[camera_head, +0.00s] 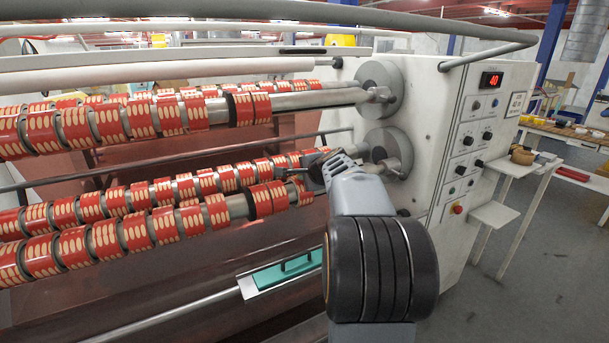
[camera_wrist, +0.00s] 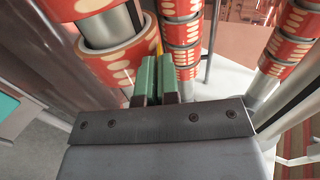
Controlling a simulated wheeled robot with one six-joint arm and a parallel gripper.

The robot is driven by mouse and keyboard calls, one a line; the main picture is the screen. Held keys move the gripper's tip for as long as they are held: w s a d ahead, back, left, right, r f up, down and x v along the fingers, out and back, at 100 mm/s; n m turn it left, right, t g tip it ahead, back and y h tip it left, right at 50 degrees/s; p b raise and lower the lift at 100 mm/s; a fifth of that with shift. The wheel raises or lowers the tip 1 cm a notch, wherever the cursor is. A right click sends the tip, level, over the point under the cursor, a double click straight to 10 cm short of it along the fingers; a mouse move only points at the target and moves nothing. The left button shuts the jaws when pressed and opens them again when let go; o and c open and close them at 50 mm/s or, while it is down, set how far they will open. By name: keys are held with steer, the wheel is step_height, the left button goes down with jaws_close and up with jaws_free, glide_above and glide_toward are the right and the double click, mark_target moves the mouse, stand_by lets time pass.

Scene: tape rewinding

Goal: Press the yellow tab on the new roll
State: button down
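Red tape rolls with cream ovals sit in rows on steel shafts, upper rolls (camera_head: 166,112) and lower rolls (camera_head: 138,232) in the head view. My gripper (camera_head: 287,172) is at the right end of the lower rows. In the wrist view my gripper (camera_wrist: 156,60) has its two green fingers side by side, with no object seen between them. A thin yellow strip, likely the yellow tab (camera_wrist: 159,46), shows just beyond the fingertips, beside a large red roll (camera_wrist: 118,67). The fingers hide part of it; I cannot tell whether they touch it.
The machine's white side panel (camera_head: 459,150) with knobs and a red display stands to the right of my arm. Round grey hubs (camera_head: 381,90) hold the shaft ends. A long bar (camera_head: 200,161) crosses between the upper and lower rows. Open floor lies at the lower right.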

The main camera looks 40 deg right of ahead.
steer(key=c, duration=1.8)
jaws_free()
steer(key=shift+f, duration=0.15)
steer(key=o, duration=0.5)
steer(key=v, duration=1.4)
steer(key=shift+b, duration=0.35)
